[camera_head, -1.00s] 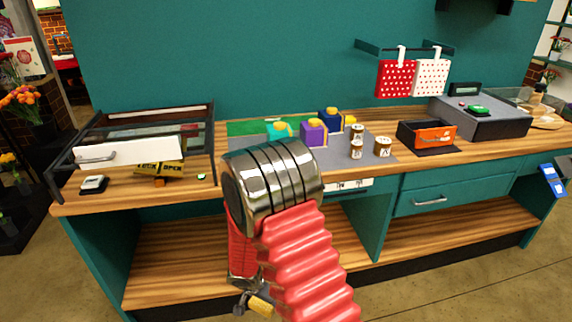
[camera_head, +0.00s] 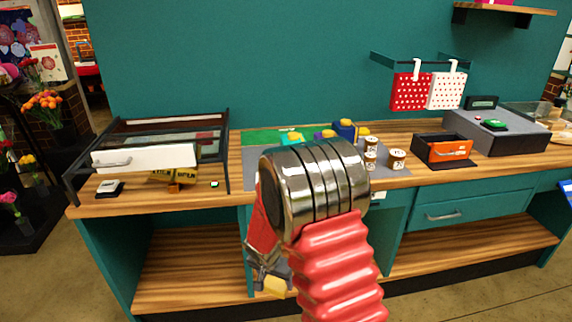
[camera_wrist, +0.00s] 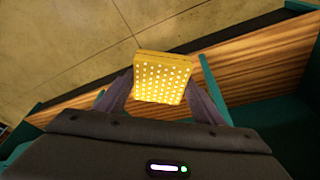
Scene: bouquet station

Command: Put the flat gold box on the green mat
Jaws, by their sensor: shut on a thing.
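The flat gold box (camera_wrist: 162,77), yellow with pale dots, is held between the two fingers of my gripper (camera_wrist: 160,98) in the wrist view. In the head view the gold box (camera_head: 276,287) hangs low in front of the bench, below the worktop, at the end of my gripper (camera_head: 268,270). The green mat (camera_head: 260,137) lies at the back of the worktop, left of the coloured boxes. My arm hides part of the worktop in front of it.
A black rack (camera_head: 218,150) with a white drawer front stands on the left. The lower shelf (camera_head: 190,280) is open wood.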

